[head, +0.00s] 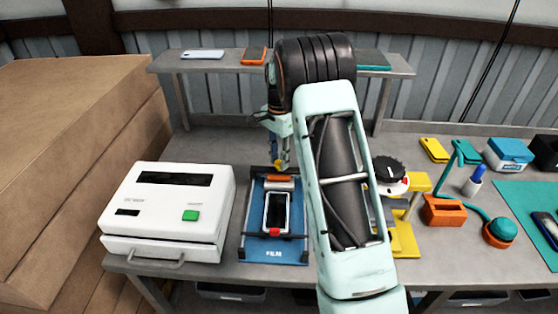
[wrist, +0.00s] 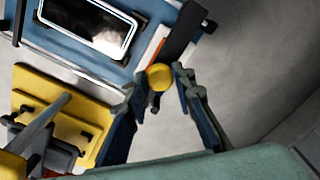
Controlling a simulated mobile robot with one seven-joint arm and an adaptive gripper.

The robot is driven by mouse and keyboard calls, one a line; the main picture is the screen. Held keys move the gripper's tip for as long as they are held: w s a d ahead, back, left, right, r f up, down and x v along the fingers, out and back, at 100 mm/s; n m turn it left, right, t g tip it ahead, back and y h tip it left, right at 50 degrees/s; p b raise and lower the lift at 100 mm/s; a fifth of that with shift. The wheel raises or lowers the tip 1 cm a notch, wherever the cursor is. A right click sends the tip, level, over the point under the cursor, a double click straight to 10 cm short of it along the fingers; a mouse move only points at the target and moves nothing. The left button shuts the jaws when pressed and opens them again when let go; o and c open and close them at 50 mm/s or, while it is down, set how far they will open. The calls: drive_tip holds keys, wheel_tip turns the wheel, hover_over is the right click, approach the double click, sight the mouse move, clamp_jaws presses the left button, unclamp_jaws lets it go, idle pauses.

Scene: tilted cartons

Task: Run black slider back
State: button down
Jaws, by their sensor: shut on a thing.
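The blue film-applying jig (head: 259,252) stands on the bench left of my arm and holds a white-framed phone (head: 277,212). It also shows in the wrist view (wrist: 60,45). A black slider bar (wrist: 184,36) lies across the jig's back end, with a yellow knob (wrist: 159,77) and an orange strip beside it. My gripper (wrist: 157,88) has one finger on each side of the yellow knob and is closed on it. In the head view my gripper (head: 281,164) is at the jig's back edge, and my arm's wrist hides part of it.
A white machine with a green button (head: 165,210) stands close left of the jig. A yellow stand (head: 405,240) and a black dial (head: 389,170) are to its right, partly behind my arm. A raised shelf (head: 225,64) with several phones runs behind.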

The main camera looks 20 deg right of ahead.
sight(280, 161)
drive_tip(key=shift+w+d+r, duration=0.1)
drive_tip(key=shift+w+r, duration=0.1)
drive_tip(key=shift+w, duration=0.05)
drive_tip(key=c, duration=1.6)
unclamp_jaws()
drive_tip(key=shift+f, duration=0.1)
wheel_tip(280, 161, up, 12)
drive_tip(key=shift+r, duration=0.1)
